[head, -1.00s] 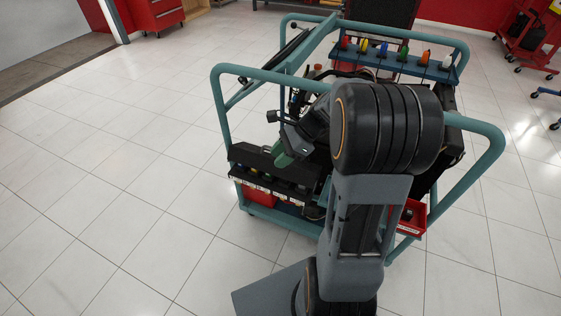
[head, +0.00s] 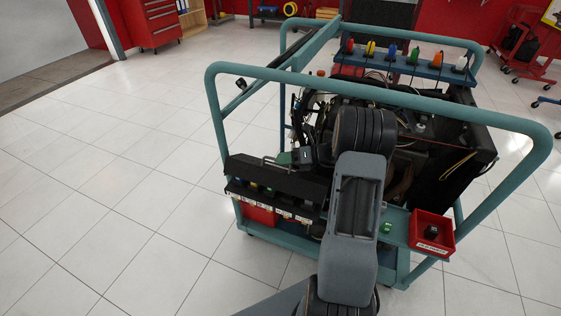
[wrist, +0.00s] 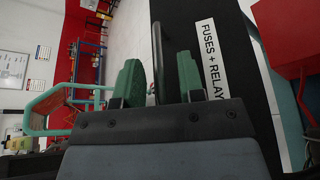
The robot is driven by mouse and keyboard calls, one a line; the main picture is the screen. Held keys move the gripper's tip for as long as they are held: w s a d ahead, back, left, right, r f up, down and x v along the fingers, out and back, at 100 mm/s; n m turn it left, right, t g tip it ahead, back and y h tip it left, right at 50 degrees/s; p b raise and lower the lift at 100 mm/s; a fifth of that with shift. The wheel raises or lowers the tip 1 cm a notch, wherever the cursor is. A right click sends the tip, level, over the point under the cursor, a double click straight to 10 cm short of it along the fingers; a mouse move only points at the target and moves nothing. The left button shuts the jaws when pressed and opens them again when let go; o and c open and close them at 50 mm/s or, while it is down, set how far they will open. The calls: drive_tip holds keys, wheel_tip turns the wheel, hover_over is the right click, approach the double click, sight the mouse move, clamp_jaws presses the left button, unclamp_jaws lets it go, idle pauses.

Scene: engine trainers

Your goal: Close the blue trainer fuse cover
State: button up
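The blue trainer's fuse box shows in the head view as a long black unit (head: 270,184) on the left front of the teal-framed engine trainer. Its black panel with a "FUSES + RELAY" label (wrist: 212,62) fills the right of the wrist view. I cannot tell how far the cover is open. My gripper (wrist: 158,82) has two green fingers, clearly apart. A thin dark upright bar (wrist: 158,45) shows between them, with gaps at both sides; it may be a handle. In the head view my gripper (head: 284,158) is at the far edge of the black unit, partly hidden by my arm.
A teal rail (head: 380,92) crosses above the fuse box and my arm. A red bin (head: 431,232) stands at the trainer's front right. Colored items line a blue shelf (head: 400,64) at the back. The white floor at left is clear.

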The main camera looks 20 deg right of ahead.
drive_tip(key=shift+w+a+f, duration=0.15)
drive_tip(key=shift+w+a, duration=0.1)
drive_tip(key=shift+a, duration=0.25)
drive_tip(key=shift+c, duration=0.4)
clamp_jaws()
